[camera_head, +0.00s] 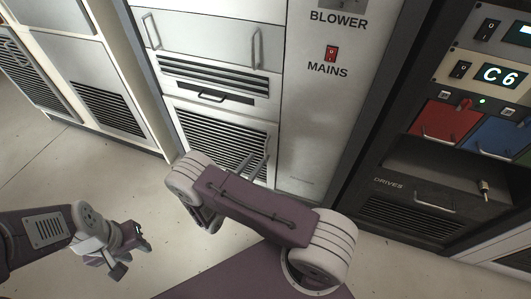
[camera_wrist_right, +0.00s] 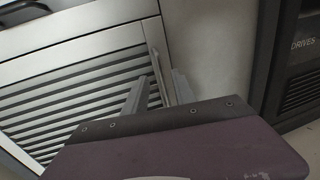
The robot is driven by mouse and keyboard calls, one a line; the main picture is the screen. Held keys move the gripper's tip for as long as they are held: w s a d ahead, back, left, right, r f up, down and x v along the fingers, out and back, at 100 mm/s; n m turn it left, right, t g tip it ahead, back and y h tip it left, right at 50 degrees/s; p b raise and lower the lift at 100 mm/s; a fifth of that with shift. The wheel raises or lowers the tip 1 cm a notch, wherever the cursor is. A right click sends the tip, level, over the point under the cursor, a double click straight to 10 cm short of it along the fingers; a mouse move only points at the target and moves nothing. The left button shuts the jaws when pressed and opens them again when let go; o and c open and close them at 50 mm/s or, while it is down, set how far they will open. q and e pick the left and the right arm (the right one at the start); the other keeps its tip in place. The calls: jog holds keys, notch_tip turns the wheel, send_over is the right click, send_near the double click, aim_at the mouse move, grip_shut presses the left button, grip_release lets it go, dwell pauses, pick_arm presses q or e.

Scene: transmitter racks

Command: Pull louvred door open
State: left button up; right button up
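The louvred door (camera_head: 215,135) is the lower slatted panel of the pale cabinet in the head view. It looks closed, and its slats (camera_wrist_right: 70,100) fill the left of the right wrist view. Its upright bar handle (camera_wrist_right: 157,72) is near the door's right edge. My right gripper (camera_wrist_right: 158,93) is at this handle, with one finger on each side of it and a gap showing on the left. In the head view my right arm hides part of the door's lower edge. My left gripper (camera_head: 105,266) is empty, its fingers apart, low over the floor at left.
Above the door are a drawer-like panel with a handle (camera_head: 212,96) and a door with two upright handles. The red MAINS switch (camera_head: 331,54) is to the right. A dark rack (camera_head: 430,180) stands at right. Open floor (camera_head: 60,165) lies at left.

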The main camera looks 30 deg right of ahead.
aim_at(265, 150)
jog(key=b+x, duration=0.2)
jog(key=x, duration=0.4)
jog(key=shift+d+f, duration=0.15)
jog(key=shift+d, duration=0.1)
jog(key=shift+w+d, duration=0.25)
jog(key=shift+d, duration=0.05)
grip_shut()
dwell(0.8)
